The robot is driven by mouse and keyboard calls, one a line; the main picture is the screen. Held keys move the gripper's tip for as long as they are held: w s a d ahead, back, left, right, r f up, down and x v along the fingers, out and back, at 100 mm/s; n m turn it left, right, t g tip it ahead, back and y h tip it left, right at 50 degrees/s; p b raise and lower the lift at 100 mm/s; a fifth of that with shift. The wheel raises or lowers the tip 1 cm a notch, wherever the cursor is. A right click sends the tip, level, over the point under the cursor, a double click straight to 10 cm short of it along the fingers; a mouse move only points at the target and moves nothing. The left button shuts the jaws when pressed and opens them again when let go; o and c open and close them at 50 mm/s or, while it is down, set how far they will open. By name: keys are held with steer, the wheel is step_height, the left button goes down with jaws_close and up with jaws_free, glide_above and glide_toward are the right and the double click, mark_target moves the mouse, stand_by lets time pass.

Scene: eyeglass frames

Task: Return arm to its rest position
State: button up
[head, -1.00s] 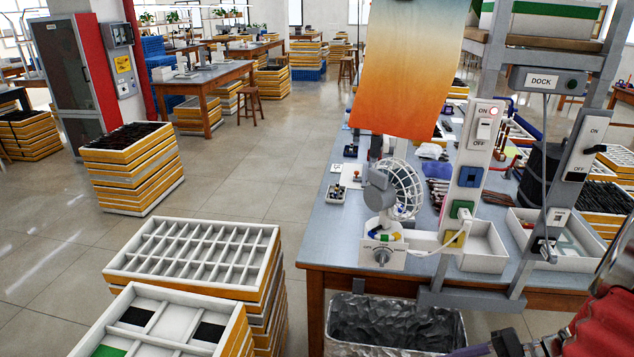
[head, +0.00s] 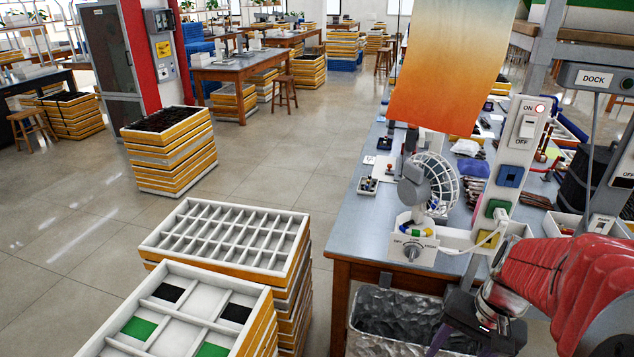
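My arm shows at the lower right in the head view, with a red ribbed sleeve (head: 565,285) and a metal wrist. My gripper (head: 455,340) is the dark end of it, pointing down and left, partly cut off by the bottom edge. It appears in front of the metal bin and the bench's front edge; I cannot tell the gap. Its fingertips are not clear, so I cannot tell whether it is open or holds anything.
A bench (head: 345,225) carries a small fan (head: 432,185) and a switch post (head: 515,160). A crumpled metal bin (head: 395,322) stands below its front edge. Stacked trays (head: 225,232) stand left of it. A hanging orange sheet (head: 440,70) is behind. Open floor (head: 60,235) lies at the left.

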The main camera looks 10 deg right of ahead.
steer(key=w+a+r+n+t+h, duration=0.1)
steer(key=a+r+n+t+h, duration=0.1)
steer(key=a+r+n+t, duration=0.3)
steer(key=shift+w+a+r+n, duration=0.25)
steer(key=shift+a+r+n, duration=1.35)
steer(key=shift+a+r, duration=3.2)
steer(key=shift+a+f, duration=0.8)
steer(key=shift+f, duration=0.1)
